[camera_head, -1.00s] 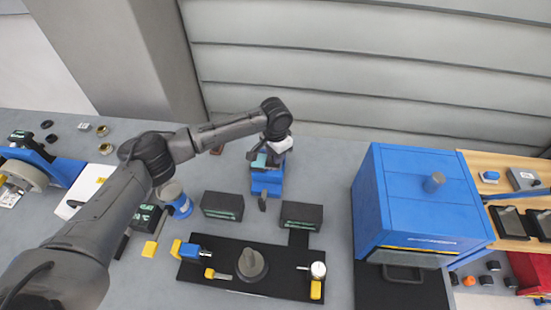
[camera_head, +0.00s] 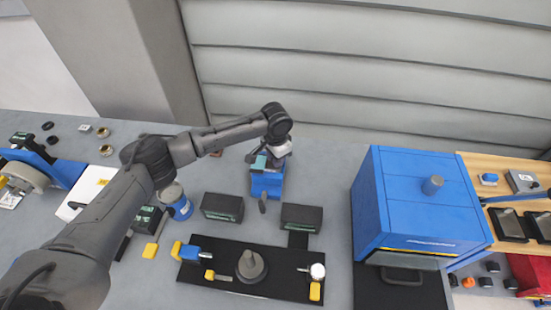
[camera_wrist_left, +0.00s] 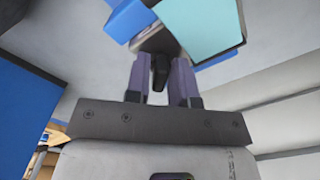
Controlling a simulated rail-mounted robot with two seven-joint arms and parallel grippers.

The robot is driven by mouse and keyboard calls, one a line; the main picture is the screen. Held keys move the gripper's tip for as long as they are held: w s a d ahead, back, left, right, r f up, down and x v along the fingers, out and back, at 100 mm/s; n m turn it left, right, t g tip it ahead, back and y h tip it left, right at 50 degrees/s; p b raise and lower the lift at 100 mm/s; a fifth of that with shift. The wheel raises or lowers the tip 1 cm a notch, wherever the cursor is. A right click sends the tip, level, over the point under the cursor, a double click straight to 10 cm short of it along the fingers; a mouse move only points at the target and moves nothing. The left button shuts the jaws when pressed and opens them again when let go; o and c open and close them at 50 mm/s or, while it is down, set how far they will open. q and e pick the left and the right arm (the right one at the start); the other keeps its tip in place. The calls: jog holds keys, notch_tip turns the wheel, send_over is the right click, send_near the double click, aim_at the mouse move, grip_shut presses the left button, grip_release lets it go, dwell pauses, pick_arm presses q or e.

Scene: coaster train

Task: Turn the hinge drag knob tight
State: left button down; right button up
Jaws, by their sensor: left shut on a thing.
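A blue stand with a teal block, the hinge device (camera_head: 266,184), stands at the back middle of the bench. My left gripper (camera_head: 270,156) reaches down to its top from behind; the arm's last link and hand partly cover it. In the left wrist view the two fingers of my left gripper (camera_wrist_left: 160,88) are closed on a small dark knob (camera_wrist_left: 159,70). The teal block (camera_wrist_left: 200,25) and a blue part (camera_wrist_left: 130,18) of the device lie just beyond the fingertips. The knob's markings and turn angle cannot be made out. My right gripper is not in view.
Two dark boxes (camera_head: 222,206) (camera_head: 301,217) stand in front of the device. A black mat (camera_head: 215,280) with small tools and a grey cone (camera_head: 251,266) lies nearer. A large blue cabinet (camera_head: 415,205) stands to the right. A blue-and-grey canister (camera_head: 178,203) stands left.

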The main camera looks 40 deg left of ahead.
pick_arm(q)
jog(key=shift+r+m+p, duration=0.15)
jog(key=shift+m+p, duration=0.95)
jog(key=shift+m, duration=0.1)
jog(key=shift+m+p, duration=0.3)
jog(key=shift+m, duration=0.2)
jog(key=c, duration=0.9)
grip_release()
notch_tip(320, 180, up, 14)
jog(key=shift+f+p, duration=0.2)
jog(key=shift+p, duration=0.25)
